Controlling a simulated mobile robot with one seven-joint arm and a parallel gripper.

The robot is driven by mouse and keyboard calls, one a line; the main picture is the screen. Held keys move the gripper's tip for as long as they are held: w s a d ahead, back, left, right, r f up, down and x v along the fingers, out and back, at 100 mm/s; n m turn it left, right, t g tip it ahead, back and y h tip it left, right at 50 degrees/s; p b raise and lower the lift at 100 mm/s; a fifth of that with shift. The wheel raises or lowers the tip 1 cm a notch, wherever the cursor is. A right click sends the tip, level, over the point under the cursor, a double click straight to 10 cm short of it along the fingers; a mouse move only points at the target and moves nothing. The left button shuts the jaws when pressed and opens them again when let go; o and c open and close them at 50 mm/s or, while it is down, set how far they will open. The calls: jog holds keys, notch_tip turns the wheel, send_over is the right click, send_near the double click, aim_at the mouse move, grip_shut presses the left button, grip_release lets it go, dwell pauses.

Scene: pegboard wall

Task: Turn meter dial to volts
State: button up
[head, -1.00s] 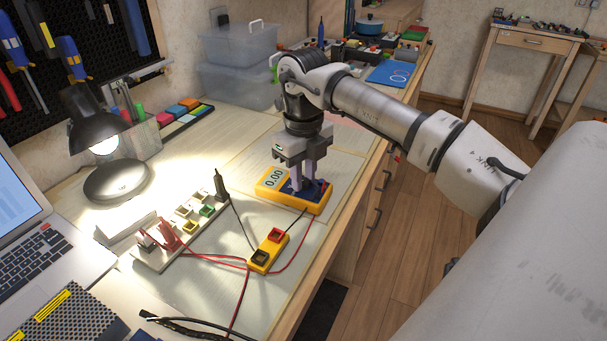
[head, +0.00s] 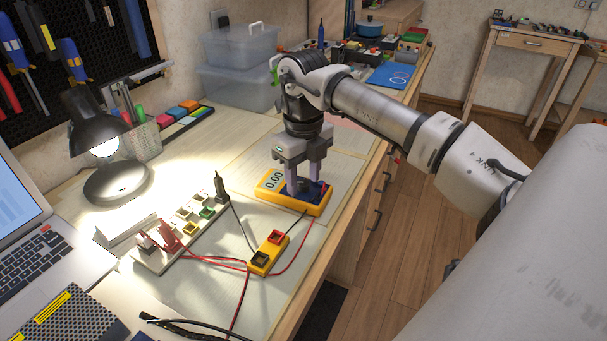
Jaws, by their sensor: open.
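The yellow meter (head: 318,206) lies flat on the workbench, its display (head: 273,181) reading 0.00. My gripper (head: 305,188) points straight down over the dark blue face of the meter, to the right of the display. Its two fingers are apart, one on each side of the dial area. The dial is mostly hidden behind the fingers, so I cannot tell its setting or whether the fingers touch it.
A yellow block with red and black sockets (head: 267,255) and red and black leads lies in front of the meter. A white strip of coloured terminals (head: 154,257) is to the left. A lit lamp (head: 115,180) and a laptop (head: 45,240) stand further left. Clear bins (head: 240,90) are behind.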

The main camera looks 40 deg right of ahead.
aim_at(304, 183)
notch_tip(304, 183, up, 14)
jog(key=p, duration=0.9)
jog(key=shift+f, duration=0.2)
